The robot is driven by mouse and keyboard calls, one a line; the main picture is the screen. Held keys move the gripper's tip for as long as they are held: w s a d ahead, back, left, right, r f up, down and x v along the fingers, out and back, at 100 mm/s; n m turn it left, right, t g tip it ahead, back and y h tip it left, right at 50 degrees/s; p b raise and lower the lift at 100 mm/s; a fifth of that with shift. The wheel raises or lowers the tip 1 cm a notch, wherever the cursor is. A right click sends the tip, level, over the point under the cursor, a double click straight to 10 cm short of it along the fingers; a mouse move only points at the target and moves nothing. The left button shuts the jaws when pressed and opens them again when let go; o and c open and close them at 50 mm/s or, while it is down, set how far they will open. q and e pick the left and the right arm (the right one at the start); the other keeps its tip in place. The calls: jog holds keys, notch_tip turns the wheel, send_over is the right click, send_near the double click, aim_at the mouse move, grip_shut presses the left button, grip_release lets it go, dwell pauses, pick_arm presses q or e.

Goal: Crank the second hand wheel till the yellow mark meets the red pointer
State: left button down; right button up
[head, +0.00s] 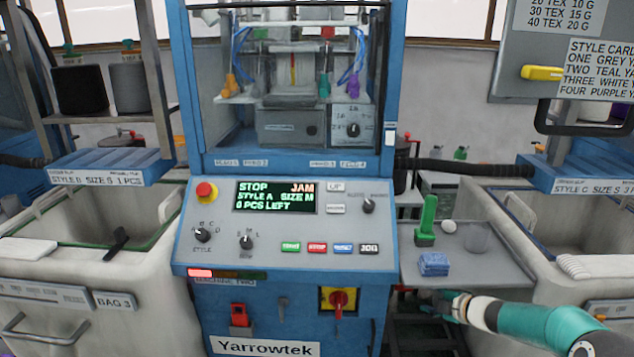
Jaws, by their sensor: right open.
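The blue machine (185,120) in the middle carries the label MACHINE TWO. A dark round part with a red tip (408,145) shows at its right side, mostly hidden behind the housing; I cannot tell if it is the hand wheel. I cannot make out a yellow mark meeting a red pointer. My right gripper (442,300) is low at the right of the machine, just below the front edge of the side shelf, small and dark. It is open, apart from the machine's side parts, and I see nothing in it. My left gripper is not in view.
The control panel (300,220) reads STOP, JAM. Bins (85,275) stand on both sides. A red-yellow switch (338,299) is below.

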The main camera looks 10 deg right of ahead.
jog(key=s+a+f+m+g+y+p, duration=0.1)
jog(key=s+a+f+m+g+p, duration=0.1)
jog(key=s+a+f+m, duration=0.45)
jog(key=s+a+f+m+g+p, duration=0.2)
jog(key=s+a+f+m, duration=0.2)
jog(key=s+a, duration=0.5)
jog(key=s+a+f+m+g+p, duration=0.1)
jog(key=s+a+m+g, duration=0.2)
jog(key=s, duration=0.9)
jog(key=s+a+f+m+g+p, duration=0.1)
jog(key=s+a+m+g, duration=0.2)
jog(key=s, duration=0.9)
jog(key=a+m, duration=0.3)
jog(key=a, duration=0.1)
jog(key=shift+f+m+g+h+p, duration=0.3)
jog(key=shift+f+m+p, duration=0.05)
jog(key=shift+f, duration=0.05)
